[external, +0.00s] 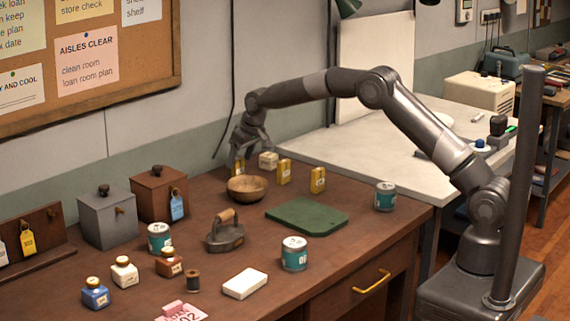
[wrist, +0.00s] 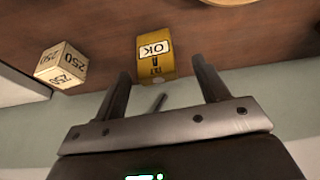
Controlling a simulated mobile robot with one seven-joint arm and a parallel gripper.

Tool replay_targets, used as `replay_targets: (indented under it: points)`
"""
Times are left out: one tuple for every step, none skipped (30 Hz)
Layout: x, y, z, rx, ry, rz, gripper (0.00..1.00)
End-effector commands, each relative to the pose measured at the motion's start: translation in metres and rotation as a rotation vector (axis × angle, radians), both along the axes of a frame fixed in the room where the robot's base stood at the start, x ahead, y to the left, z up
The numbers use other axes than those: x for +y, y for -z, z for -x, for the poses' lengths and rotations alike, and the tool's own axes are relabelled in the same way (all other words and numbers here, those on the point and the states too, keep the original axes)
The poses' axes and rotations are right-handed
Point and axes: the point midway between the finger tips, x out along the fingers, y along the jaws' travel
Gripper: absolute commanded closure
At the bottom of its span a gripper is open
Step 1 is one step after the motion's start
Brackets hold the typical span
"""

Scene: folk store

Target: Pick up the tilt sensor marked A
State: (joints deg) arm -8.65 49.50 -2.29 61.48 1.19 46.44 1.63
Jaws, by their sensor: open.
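Three small yellow sensors stand at the back of the brown table. The leftmost sensor (external: 238,168) is partly hidden by my gripper (external: 241,155). The middle sensor (external: 284,172) and the right sensor (external: 318,180) stand apart to its right. In the wrist view one yellow sensor (wrist: 153,48) shows upside-down "OK" and a small dark mark that looks like an A, hard to read. My gripper (wrist: 160,68) is open there, its fingers either side of the sensor's near end, with no visible grip.
A cream cube marked 250 (wrist: 62,66), also in the external view (external: 268,160), is close beside the sensor. A wooden bowl (external: 247,189) stands just in front. A green mat (external: 306,216), a flat iron (external: 225,235) and several tins and bottles lie nearer. The wall is close behind.

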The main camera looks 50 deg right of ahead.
Motion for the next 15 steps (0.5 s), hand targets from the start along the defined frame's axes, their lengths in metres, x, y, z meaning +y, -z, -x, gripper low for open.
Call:
replay_targets:
  points:
    - [-0.001, 0.007, -0.001, 0.003, 0.0, 0.001, 0.33]
    - [-0.002, 0.011, -0.002, 0.004, 0.0, 0.001, 0.33]
    - [-0.003, 0.018, -0.004, 0.005, 0.0, 0.001, 0.33]
    - [-0.003, 0.022, -0.006, 0.005, 0.0, 0.001, 0.33]
    - [-0.004, 0.027, -0.007, 0.005, 0.0, 0.001, 0.33]
    - [-0.003, 0.032, -0.01, 0.004, 0.0, 0.001, 0.33]
    - [-0.003, 0.035, -0.012, 0.003, 0.0, 0.001, 0.33]
    - [-0.003, 0.038, -0.013, 0.002, 0.0, 0.001, 0.33]
    - [-0.003, 0.041, -0.014, 0.003, 0.0, 0.001, 0.33]
    - [-0.003, 0.043, -0.015, 0.003, 0.0, 0.001, 0.33]
    - [-0.003, 0.044, -0.015, 0.002, 0.0, 0.0, 0.33]
    - [-0.003, 0.044, -0.015, 0.002, 0.0, 0.0, 0.33]
    - [-0.003, 0.043, -0.015, 0.001, 0.0, 0.0, 0.33]
    - [-0.003, 0.043, -0.015, 0.001, 0.0, 0.0, 0.33]
    - [-0.003, 0.043, -0.015, 0.002, 0.0, 0.0, 0.33]
